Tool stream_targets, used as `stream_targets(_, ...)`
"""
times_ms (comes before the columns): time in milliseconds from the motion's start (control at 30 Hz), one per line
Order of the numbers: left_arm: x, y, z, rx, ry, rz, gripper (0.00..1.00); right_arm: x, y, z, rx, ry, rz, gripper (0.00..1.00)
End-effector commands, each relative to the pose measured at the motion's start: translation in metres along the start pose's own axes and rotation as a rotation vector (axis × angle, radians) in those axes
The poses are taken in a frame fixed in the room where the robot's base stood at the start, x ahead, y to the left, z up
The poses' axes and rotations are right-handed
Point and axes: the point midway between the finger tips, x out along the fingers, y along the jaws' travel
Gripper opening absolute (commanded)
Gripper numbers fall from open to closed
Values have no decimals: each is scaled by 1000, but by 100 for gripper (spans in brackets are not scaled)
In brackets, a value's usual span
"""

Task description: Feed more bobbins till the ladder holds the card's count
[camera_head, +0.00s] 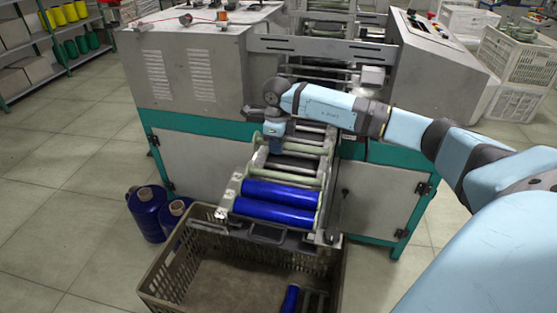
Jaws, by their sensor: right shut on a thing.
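The ladder (327,205) slopes down from the front of the winding machine. Two blue-wound bobbins, an upper one (281,192) and a lower one (272,213), lie side by side across its lower end. Pale bare bars or empty bobbins (290,163) cross it higher up; I cannot tell which. My right gripper (276,149) points down over the ladder's upper left side. It is shut on a pale green bobbin-like piece (289,129), mostly hidden by the gripper and wrist. No count card can be made out. My left gripper is out of view.
A brown crate (165,268) stands below the ladder, with a blue bobbin (290,299) near its front right. Blue thread cones (147,213) stand on the floor at left. The machine (200,70) fills the back. White crates (515,62) stand at back right.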

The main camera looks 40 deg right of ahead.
Motion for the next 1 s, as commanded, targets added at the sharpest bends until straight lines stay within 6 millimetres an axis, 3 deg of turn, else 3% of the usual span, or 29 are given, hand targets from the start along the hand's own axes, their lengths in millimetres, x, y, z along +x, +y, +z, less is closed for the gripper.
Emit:
stream_targets(133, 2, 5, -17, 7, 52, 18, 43, 13, 0, 0, 1, -1, 0, 0)
stream_targets(467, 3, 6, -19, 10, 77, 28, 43, 50, 1, 0, 0, 2, 1, 0)
stream_targets(867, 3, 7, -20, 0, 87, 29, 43, 56, 1, 0, 0, 0, 0, 0)
stream_targets(900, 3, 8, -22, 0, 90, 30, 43, 55, 1, 0, 0, -1, 0, 31)
stream_targets(1000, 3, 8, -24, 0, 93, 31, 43, 54, 1, 0, 0, 0, 0, 47)
